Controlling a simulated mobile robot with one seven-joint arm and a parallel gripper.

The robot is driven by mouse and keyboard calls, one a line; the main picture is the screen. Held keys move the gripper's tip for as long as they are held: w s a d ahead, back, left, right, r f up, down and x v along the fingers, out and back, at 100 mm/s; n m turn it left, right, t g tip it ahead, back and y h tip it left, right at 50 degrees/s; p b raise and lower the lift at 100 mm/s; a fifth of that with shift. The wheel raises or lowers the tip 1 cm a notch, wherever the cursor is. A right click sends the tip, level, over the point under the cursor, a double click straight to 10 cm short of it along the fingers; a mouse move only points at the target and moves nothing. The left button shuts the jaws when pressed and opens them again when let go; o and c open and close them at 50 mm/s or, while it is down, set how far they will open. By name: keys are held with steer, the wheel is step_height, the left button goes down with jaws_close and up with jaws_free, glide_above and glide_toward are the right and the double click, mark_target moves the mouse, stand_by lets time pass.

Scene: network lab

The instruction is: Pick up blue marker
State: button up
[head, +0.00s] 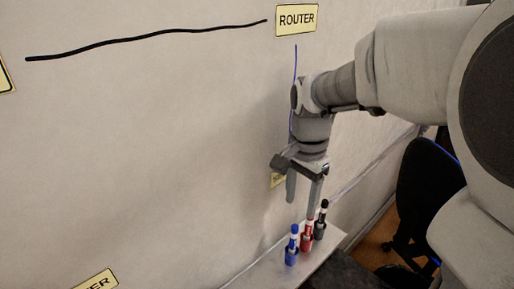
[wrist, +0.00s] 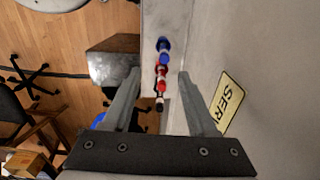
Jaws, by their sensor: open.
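A blue marker (head: 291,246) stands upright on a narrow ledge (head: 264,277) along the wall, nearest the camera of a row of three. It also shows at the top of the wrist view (wrist: 164,48). My gripper (head: 302,204) is open, points down and holds nothing, above the row. In the wrist view its fingers (wrist: 158,74) lie either side of the row, with the blue marker just beyond the fingertips and the red one between them in the picture. I cannot tell the exact height gap.
A red marker (head: 307,237) stands close beside the blue one, with a black marker (head: 321,220) behind it. The wall (head: 150,140) rises on the left, with a ROUTER label (head: 296,20). A dark chair (head: 428,185) stands at right.

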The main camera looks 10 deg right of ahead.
mark_target(294, 238)
step_height(294, 238, down, 9)
steer(key=shift+r+b, duration=0.2)
steer(key=shift+b, duration=0.2)
steer(key=shift+w+a+f, duration=0.1)
steer(key=shift+w+f, duration=0.15)
steer(key=shift+f, duration=1.1)
steer(key=shift+w+f, duration=0.2)
steer(key=shift+f, duration=1.1)
steer(key=shift+c, duration=0.2)
